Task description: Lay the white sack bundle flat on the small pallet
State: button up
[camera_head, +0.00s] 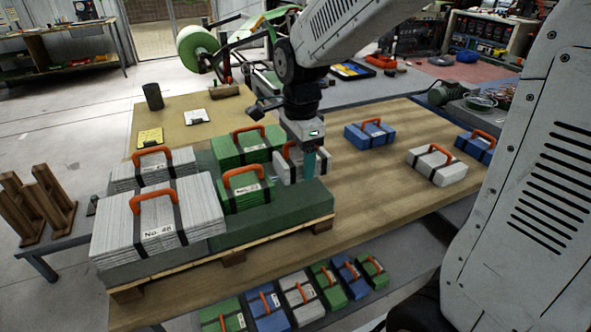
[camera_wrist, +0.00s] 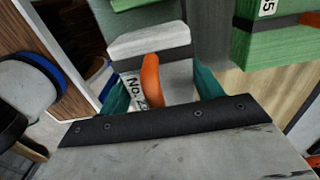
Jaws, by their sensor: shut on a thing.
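A white sack bundle (camera_head: 287,171) with an orange handle and dark straps is at the right end of the small pallet, beside the green bundles. My gripper (camera_head: 311,172), with teal fingers, is shut on it and partly hides it. In the wrist view the orange handle (camera_wrist: 151,80) lies between the fingers of my gripper (camera_wrist: 160,90), with the white bundle (camera_wrist: 145,42) beyond. I cannot tell whether the bundle touches the pallet. The small pallet (camera_head: 290,213) has a green top and wooden base; white stacks (camera_head: 165,226) and green bundles (camera_head: 241,200) stand on it.
Blue (camera_head: 371,137) and white (camera_head: 437,172) bundles lie on the wooden table (camera_head: 365,205) to the right, with bare wood between. Several small bundles (camera_head: 300,302) line the lower shelf in front. A dark cup (camera_head: 152,97) stands behind the pallet.

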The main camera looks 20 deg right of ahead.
jog(key=shift+w+a, duration=0.25)
jog(key=shift+a, duration=0.1)
jog(key=shift+f, duration=1.8)
jog(key=shift+f, duration=0.15)
jog(key=o, duration=1)
